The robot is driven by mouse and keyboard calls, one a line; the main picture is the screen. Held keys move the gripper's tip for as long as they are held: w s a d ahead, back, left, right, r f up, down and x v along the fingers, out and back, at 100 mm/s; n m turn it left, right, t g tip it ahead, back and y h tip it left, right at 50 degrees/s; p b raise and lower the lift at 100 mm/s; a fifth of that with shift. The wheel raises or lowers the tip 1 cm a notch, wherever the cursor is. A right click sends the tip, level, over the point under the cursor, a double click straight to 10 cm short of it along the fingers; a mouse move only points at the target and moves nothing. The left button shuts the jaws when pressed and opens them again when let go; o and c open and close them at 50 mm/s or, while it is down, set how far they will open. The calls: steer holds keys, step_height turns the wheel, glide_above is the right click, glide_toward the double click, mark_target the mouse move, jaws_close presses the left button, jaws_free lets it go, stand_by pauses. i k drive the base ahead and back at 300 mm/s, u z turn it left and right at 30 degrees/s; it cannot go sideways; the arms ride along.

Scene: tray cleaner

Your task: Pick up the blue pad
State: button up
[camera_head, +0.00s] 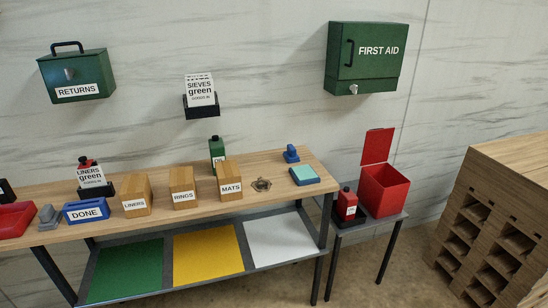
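On the right end of the wooden bench (110,207) there are two blue things. One is a small blue block with a raised grip (291,154), near the bench's back edge. The other is a flat square blue piece with a pale teal top (304,176), just in front of it. I cannot tell for certain which one is the blue pad. Both rest on the bench with nothing holding them. My gripper is not in view.
Wooden boxes labelled LINERS (136,196), RINGS (183,188) and MATS (230,181) stand left of a round metal fitting (262,184). A blue DONE tray (86,211) and a grey gripped block (48,217) sit further left. A side table holds an open red bin (385,192).

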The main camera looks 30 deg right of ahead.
mark_target(290, 156)
steer(key=u, duration=4.9)
steer(key=i, duration=0.1)
steer(key=z, duration=3.55)
steer(key=k, duration=1)
steer(key=z, duration=1)
steer(key=i, duration=0.55)
steer(key=u, duration=0.2)
